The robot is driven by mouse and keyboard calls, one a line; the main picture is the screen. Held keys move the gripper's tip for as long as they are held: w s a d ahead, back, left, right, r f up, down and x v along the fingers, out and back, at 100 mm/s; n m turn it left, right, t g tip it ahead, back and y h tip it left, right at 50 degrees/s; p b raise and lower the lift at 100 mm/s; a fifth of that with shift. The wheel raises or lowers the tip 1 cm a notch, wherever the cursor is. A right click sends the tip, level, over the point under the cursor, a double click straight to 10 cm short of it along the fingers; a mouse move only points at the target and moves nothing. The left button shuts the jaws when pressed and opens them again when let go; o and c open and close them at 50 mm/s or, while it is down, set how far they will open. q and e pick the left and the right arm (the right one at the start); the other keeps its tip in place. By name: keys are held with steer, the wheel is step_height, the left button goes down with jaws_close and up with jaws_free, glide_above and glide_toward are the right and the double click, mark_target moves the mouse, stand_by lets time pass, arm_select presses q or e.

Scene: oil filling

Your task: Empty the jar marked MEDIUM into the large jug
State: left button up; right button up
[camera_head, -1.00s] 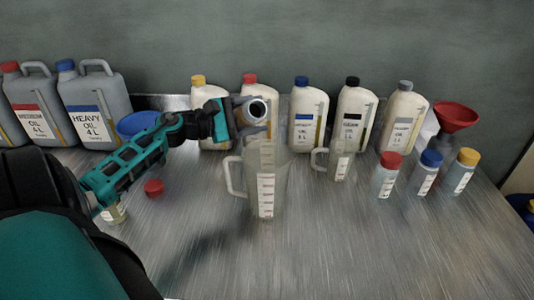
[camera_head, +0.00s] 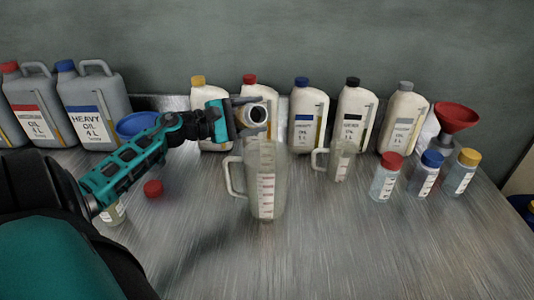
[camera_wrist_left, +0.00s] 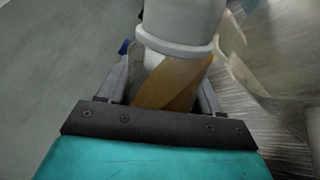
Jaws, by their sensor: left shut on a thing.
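My left gripper (camera_head: 250,115) is shut on a small clear jar (camera_wrist_left: 175,85), held above the large jug. The jar is tipped well over, and its round open mouth (camera_head: 257,114) faces the camera in the head view. Amber oil shows inside the jar in the left wrist view. Its label is not readable, so I cannot tell if it says MEDIUM. The large clear jug (camera_head: 267,180) stands upright in mid-table, handle to the left. I cannot make out a stream of oil or a level in it. My right gripper is not in view.
A smaller jug (camera_head: 340,160) stands right of the large one. Capped jars (camera_head: 385,178) and a red funnel (camera_head: 456,116) are farther right. Oil bottles (camera_head: 303,115) line the back. A red cap (camera_head: 153,188) and another small jar (camera_head: 113,213) are at left. The front is clear.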

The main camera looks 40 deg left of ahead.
arm_select(q)
steer(key=shift+a+f+m+b, duration=0.2)
steer(key=shift+m+b, duration=0.1)
steer(key=shift+m, duration=0.7)
stand_by(0.5)
steer(key=shift+s+d+r+m+y+p, duration=0.25)
steer(key=shift+d+r+m+p, duration=0.45)
steer(key=shift+m+p, duration=0.35)
stand_by(0.4)
steer(key=shift+f, duration=0.1)
steer(key=shift+d+r+m+b, duration=0.1)
steer(key=shift+r+m+b, duration=0.45)
steer(key=shift+b, duration=0.35)
steer(key=shift+d+f+m+b, duration=0.1)
steer(key=shift+m+b, duration=0.5)
steer(key=shift+b, duration=0.45)
stand_by(0.3)
steer(key=shift+b, duration=0.3)
